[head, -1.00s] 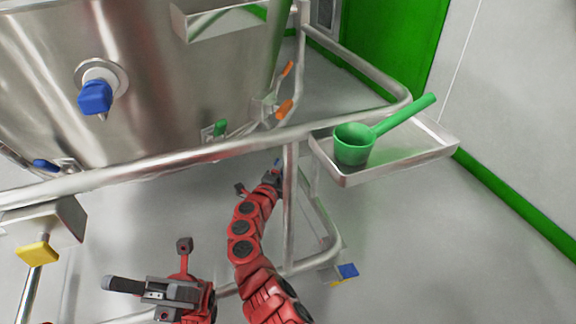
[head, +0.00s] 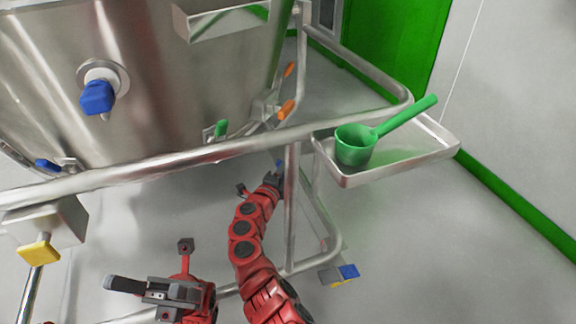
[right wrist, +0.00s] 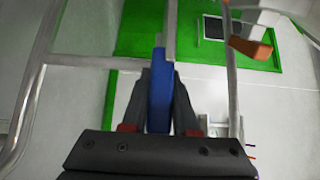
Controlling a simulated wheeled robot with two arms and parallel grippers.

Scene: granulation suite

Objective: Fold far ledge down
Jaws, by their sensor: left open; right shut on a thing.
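The far ledge (head: 398,168) is a shallow metal tray standing out level from the frame's right end in the head view. A green scoop (head: 355,146) rests on it, handle pointing up and right. My right gripper (head: 273,179) is low beside the upright post, below and left of the ledge. In the right wrist view its jaws (right wrist: 160,95) are shut on a blue handle (right wrist: 160,88); only a sliver of blue shows in the head view. My left gripper (head: 150,268) is open and empty at the lower left of the head view.
A large steel vessel (head: 180,75) with a blue-knobbed valve (head: 97,95) fills the upper left. A metal rail (head: 225,147) runs across in front of it. A bracket with a yellow tab (head: 39,251) is at the left. Right of the ledge, the floor (head: 440,260) is clear.

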